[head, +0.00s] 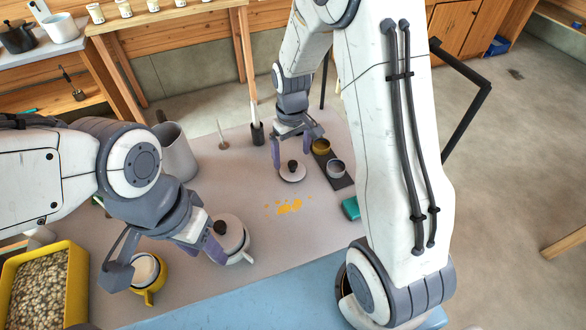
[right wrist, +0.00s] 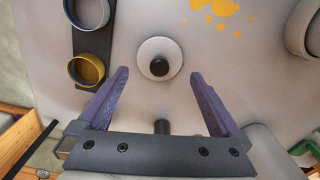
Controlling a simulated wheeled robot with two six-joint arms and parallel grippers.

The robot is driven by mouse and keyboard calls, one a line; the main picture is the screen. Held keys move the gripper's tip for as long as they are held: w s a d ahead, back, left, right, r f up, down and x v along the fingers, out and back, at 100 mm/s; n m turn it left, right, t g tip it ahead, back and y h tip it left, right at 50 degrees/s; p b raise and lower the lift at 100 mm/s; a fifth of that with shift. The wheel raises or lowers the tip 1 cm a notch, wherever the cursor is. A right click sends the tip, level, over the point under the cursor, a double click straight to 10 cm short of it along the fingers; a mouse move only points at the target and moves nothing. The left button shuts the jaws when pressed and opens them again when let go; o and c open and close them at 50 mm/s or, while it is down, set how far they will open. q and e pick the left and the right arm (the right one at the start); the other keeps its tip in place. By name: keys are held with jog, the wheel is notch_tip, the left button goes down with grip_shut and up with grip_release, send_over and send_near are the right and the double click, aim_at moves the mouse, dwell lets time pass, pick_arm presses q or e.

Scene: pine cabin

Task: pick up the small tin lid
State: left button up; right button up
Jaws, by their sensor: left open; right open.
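The small tin lid (head: 292,171) is a pale round disc with a dark knob, lying on the table. It also shows in the right wrist view (right wrist: 160,61), just beyond the fingertips and between their lines. My right gripper (right wrist: 159,72) is open and empty; in the head view (head: 291,160) it hangs over the lid from behind. My left gripper (head: 172,270) is open near a white teapot (head: 238,236) with a dark-knobbed lid and a yellow mug (head: 151,296). One left finger is close to the teapot; I cannot tell whether they touch.
A dark tray (head: 341,182) with a yellow cup (head: 321,146) and a grey cup (head: 336,168) is right of the lid. Yellow spots (head: 289,207) mark the table in front. A grey canister (head: 176,152) and a yellow gravel bin (head: 73,283) are left.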

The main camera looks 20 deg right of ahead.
aim_at(293, 163)
notch_tip(293, 163, down, 5)
jog(key=shift+s+d+r, duration=0.1)
jog(key=shift+r, duration=0.1)
jog(key=shift+c, duration=0.3)
jog(key=c, duration=0.9)
jog(key=shift+r, duration=0.1)
jog(key=shift+c, duration=0.2)
